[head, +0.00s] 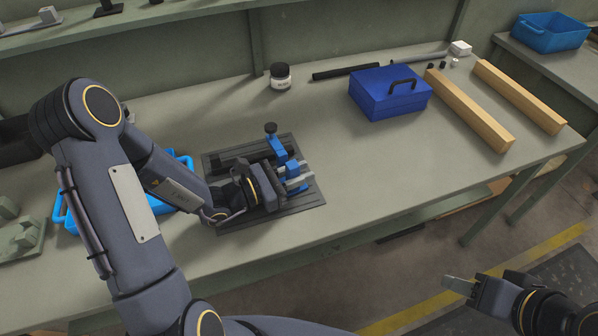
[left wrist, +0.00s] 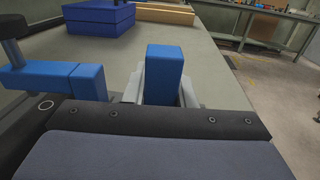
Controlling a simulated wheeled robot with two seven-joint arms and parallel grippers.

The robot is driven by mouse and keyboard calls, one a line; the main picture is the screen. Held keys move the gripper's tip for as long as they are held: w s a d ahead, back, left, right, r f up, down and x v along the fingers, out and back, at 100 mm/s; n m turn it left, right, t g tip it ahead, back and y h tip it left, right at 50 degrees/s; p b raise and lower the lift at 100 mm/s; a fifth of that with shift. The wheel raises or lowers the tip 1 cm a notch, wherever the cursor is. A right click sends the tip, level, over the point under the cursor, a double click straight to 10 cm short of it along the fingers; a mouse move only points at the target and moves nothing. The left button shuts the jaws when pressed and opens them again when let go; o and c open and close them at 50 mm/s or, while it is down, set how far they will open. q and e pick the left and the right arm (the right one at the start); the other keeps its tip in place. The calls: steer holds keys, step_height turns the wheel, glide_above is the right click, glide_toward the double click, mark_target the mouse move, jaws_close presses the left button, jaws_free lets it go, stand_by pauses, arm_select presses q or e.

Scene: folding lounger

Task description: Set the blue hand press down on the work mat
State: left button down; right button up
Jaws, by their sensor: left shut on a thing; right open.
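The blue hand press (head: 279,149) is upright over the dark work mat (head: 313,198), with its black knob at the top. My left gripper (head: 292,182) is shut on a blue part of the press. In the left wrist view the blue hand press (left wrist: 164,75) stands between the grey fingers of my left gripper (left wrist: 162,88). I cannot tell whether its base touches the mat, because my gripper hides much of it. My right gripper (head: 460,285) is open and empty, off the table's front edge at the lower right.
A dark blue box with a handle (head: 388,95) and two wooden beams (head: 470,110) (head: 518,97) lie on the right of the table. A black-lidded jar (head: 280,77) stands behind the mat. A light blue tray (head: 68,217) is at the left, partly behind my arm.

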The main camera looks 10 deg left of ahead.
arm_select(q)
steer(key=c, duration=1.1)
jaws_free()
steer(key=shift+v, duration=3.05)
